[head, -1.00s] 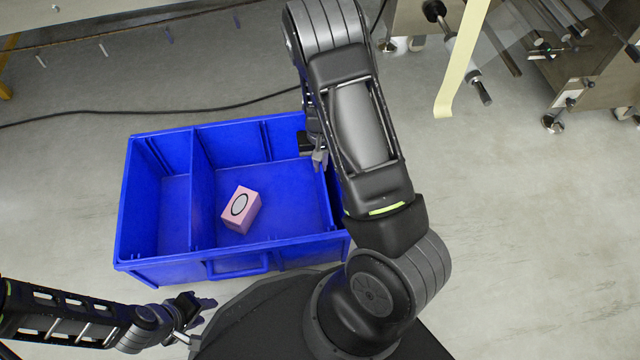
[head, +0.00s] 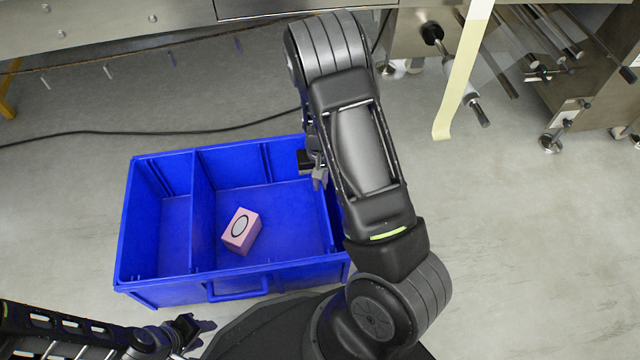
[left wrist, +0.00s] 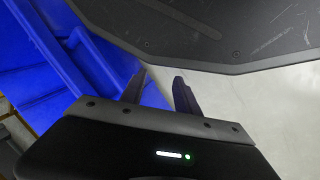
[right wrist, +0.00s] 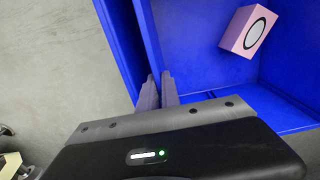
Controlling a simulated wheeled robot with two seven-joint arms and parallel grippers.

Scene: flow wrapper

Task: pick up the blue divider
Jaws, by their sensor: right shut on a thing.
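The blue divider (right wrist: 150,42) is a thin upright panel inside the blue bin, close beside the bin's right wall in the right wrist view. My right gripper (right wrist: 160,90) is shut on its edge; the fingers also show in the head view (head: 312,171), at the bin's right side. My arm hides much of that part of the bin there. My left gripper (head: 196,333) is low in the head view, in front of the bin. Its fingers (left wrist: 160,90) are apart and empty in the left wrist view.
The blue bin (head: 170,290) stands on the floor, with another blue partition (head: 203,215) toward its left. A pink box (head: 241,231) with a pale oval lies in the larger compartment. Steel machinery (head: 580,60) stands at the back right. A black cable (head: 120,132) crosses the floor.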

